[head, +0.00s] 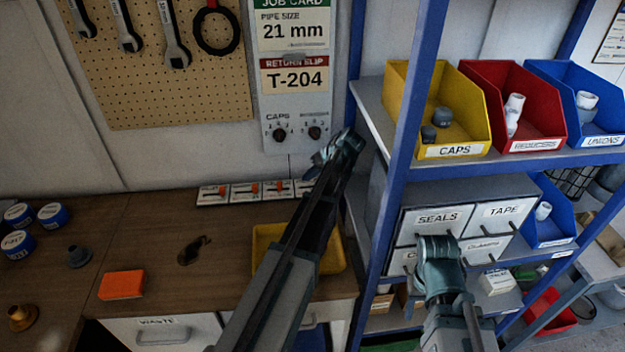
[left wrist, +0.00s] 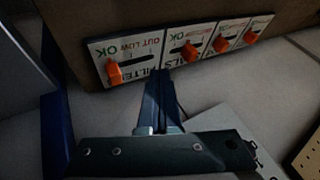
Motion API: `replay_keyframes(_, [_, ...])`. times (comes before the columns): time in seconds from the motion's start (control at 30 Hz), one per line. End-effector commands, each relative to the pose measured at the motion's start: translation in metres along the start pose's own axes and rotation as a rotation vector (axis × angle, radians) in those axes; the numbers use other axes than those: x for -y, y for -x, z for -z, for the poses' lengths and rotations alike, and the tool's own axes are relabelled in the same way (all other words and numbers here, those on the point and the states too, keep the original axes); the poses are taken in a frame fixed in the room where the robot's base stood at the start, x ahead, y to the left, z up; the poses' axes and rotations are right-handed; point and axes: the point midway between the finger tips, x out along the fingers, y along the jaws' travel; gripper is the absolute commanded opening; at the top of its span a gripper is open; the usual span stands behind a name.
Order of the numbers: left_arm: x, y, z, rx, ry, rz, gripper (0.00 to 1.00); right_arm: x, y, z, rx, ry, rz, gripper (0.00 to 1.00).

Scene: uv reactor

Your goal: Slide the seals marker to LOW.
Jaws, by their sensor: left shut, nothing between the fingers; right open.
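A row of small white marker cards stands at the back of the wooden bench. The seals card (left wrist: 172,45) is second from the left in the left wrist view, with its lettering upside down. Its orange seals marker (left wrist: 190,53) sits in a dark slot; which word it lines up with is hard to tell. My left gripper (head: 318,160) is above the right end of the row. In the left wrist view its closed fingertips (left wrist: 160,72) are empty, near the seam between the FILTER and seals cards, apart from the seals marker. My right gripper (head: 438,242) is open by the drawers.
The FILTER card's orange marker (left wrist: 114,72) is left of my fingers. A yellow tray (head: 268,238) lies on the bench below my left arm. A blue shelf post (head: 403,150) stands to the right. An orange block (head: 122,285) lies at the front left.

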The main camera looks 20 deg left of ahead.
Motion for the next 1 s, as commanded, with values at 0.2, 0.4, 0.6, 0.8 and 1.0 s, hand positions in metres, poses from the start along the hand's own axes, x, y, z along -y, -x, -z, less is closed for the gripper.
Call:
replay_keyframes(0.2, [-0.003, -0.044, -0.002, 0.001, 0.001, 0.000, 0.00, 0.004, -0.037, 0.002, 0.000, 0.000, 0.000, 0.50])
replay_keyframes(0.4, [0.020, -0.056, -0.001, 0.000, 0.001, 0.000, 0.00, 0.004, -0.037, 0.002, 0.000, 0.000, 0.000, 0.50])
replay_keyframes(0.6, [0.033, -0.064, 0.000, 0.001, 0.000, 0.000, 0.00, 0.004, -0.036, 0.002, 0.000, 0.000, 0.000, 0.50])
replay_keyframes(0.8, [0.036, -0.065, 0.000, 0.000, -0.001, -0.001, 0.00, 0.004, -0.036, 0.002, 0.000, 0.000, 0.000, 0.50])
replay_keyframes(1.0, [0.036, -0.065, 0.000, 0.000, 0.000, -0.001, 0.00, 0.004, -0.037, 0.002, 0.000, 0.000, 0.000, 0.50])
